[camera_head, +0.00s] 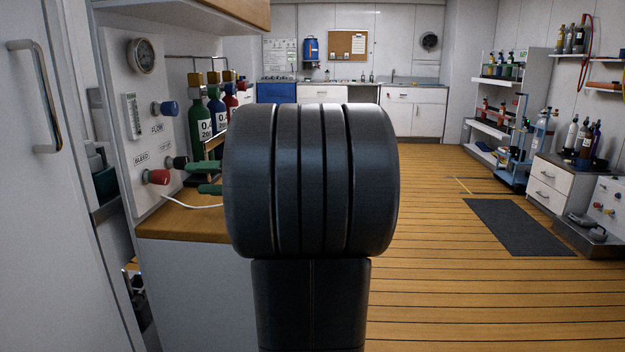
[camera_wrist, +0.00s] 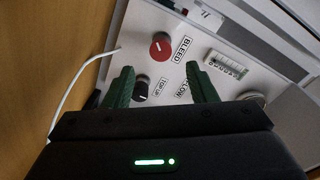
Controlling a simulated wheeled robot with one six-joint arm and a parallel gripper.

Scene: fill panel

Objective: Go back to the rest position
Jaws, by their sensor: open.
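My gripper (camera_wrist: 161,88) is open, with its two green fingers apart and nothing held between them in the wrist view. It faces the white fill panel, whose black TOP-UP knob (camera_wrist: 141,91) shows close to the left finger; I cannot tell if they touch. The red BLEED knob (camera_wrist: 161,46) lies beyond the fingertips. In the head view the green fingers (camera_head: 209,180) show at the left of my dark arm, in front of the panel (camera_head: 122,90). The red knob (camera_head: 156,177), black knob (camera_head: 177,163) and blue FLOW knob (camera_head: 165,109) are there. My arm hides much of the counter.
Gas bottles (camera_head: 200,125) stand on the wooden counter (camera_head: 180,224) just behind the gripper. A white hose (camera_wrist: 72,92) runs beside the panel. A cabinet (camera_head: 262,15) hangs above. A white door (camera_head: 45,230) is at left. The wooden floor (camera_head: 450,290) at right is clear around a dark mat (camera_head: 515,226).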

